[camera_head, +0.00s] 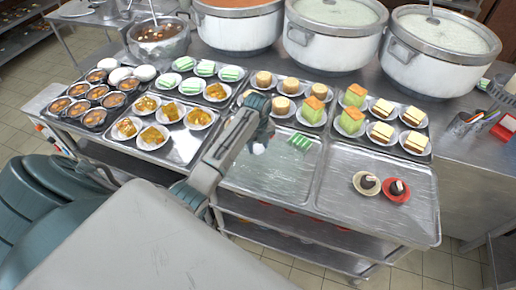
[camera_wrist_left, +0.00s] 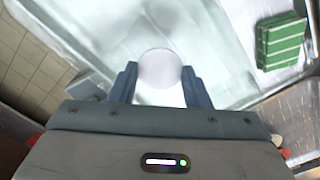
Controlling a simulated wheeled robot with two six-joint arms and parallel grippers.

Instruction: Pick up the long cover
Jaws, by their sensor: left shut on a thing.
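The long cover (camera_wrist_left: 100,35) looks clear or whitish and lies beneath my left gripper in the wrist view. Its outline is hard to separate from the metal tray. A round pale knob (camera_wrist_left: 160,64) stands between the fingers. My left gripper (camera_head: 258,146) is over the front middle tray (camera_head: 262,180) in the head view, and its fingers (camera_wrist_left: 160,86) are shut on the knob. The head view does not clearly show whether the cover touches the tray. My right gripper is not in view.
A green striped piece (camera_head: 300,141) lies right of the gripper. Trays of small plates and bowls fill the table behind and left. Two small plates (camera_head: 381,187) sit on the front right tray. Large stockpots (camera_head: 333,35) line the back.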

